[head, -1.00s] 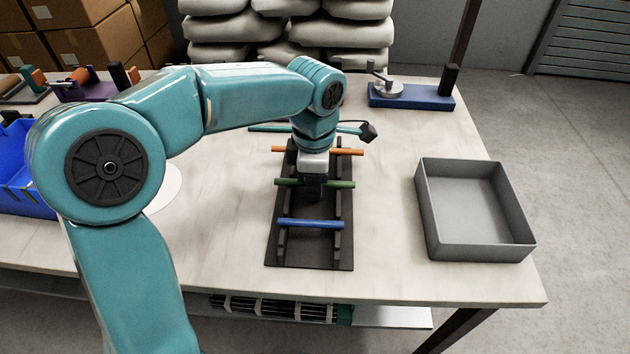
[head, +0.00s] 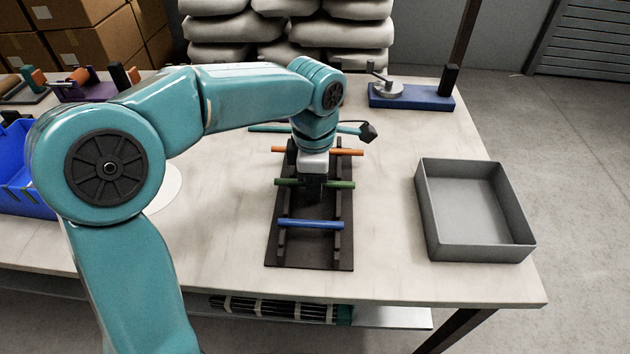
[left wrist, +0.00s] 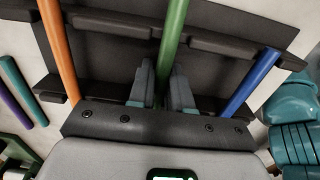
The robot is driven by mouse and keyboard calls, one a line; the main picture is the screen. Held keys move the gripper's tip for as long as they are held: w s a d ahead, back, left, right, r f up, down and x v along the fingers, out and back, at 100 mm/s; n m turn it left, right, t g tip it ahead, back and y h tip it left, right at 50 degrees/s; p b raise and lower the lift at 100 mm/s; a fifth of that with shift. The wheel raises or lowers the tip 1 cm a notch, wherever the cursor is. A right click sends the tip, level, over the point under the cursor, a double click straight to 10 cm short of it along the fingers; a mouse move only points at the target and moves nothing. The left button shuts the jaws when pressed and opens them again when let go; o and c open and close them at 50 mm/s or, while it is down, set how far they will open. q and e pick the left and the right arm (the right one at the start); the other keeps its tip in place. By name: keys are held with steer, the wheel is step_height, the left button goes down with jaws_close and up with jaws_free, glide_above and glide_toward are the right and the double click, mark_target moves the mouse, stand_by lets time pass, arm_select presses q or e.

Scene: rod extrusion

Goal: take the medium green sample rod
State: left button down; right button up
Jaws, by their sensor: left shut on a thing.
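The green rod (head: 340,184) lies across the two rails of a black rack (head: 310,262) on the table, between an orange rod (head: 352,151) and a blue rod (head: 311,224). My left gripper (head: 313,190) is above the rack, pointing down at the middle of the green rod. In the left wrist view the green rod (left wrist: 174,28) runs between the two fingers of my left gripper (left wrist: 163,85), which are shut on it. The rod still appears at rail height. My right gripper is not in view.
An empty grey tray (head: 478,255) stands right of the rack. A blue fixture (head: 425,101) with a black post stands at the back right. A blue bin (head: 20,180) is at the left. Bare table separates rack and tray.

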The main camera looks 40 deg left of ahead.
arm_select(q)
steer(key=shift+r, duration=0.15)
steer(key=shift+r+p, duration=3.2)
steer(key=shift+r, duration=0.2)
